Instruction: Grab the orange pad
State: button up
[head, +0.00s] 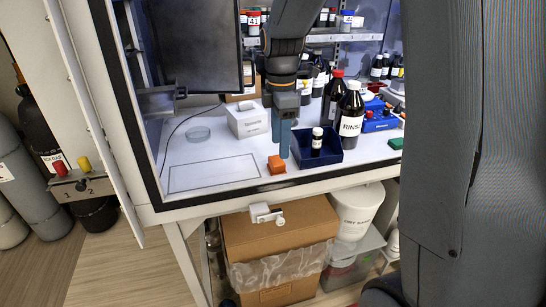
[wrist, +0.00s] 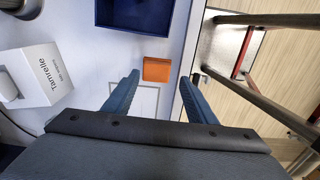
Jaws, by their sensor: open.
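The orange pad (head: 276,165) is a small orange block lying on the white bench surface near its front edge, left of a dark blue tray. It also shows in the wrist view (wrist: 157,69), just beyond the fingertips and roughly between their lines. My gripper (head: 281,148) points down beside and above the pad in the head view. In the wrist view my gripper (wrist: 159,79) has its two blue fingers spread apart with nothing between them. From these views I cannot tell the exact height of the fingertips over the pad.
The blue tray (head: 327,158) holds a small vial (head: 317,141). A white wipes box (head: 248,120) and a glass dish (head: 198,134) stand behind left. A RINSE bottle (head: 351,115) stands to the right. A dark panel (head: 201,47) hangs left of my arm. The outlined area (head: 213,174) is bare.

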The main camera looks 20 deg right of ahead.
aim_at(279, 160)
jog(key=shift+w, duration=0.25)
jog(key=shift+f+p, duration=1.45)
jog(key=shift+f, duration=2.3)
jog(key=c, duration=0.7)
jog(key=shift+w+r, duration=0.1)
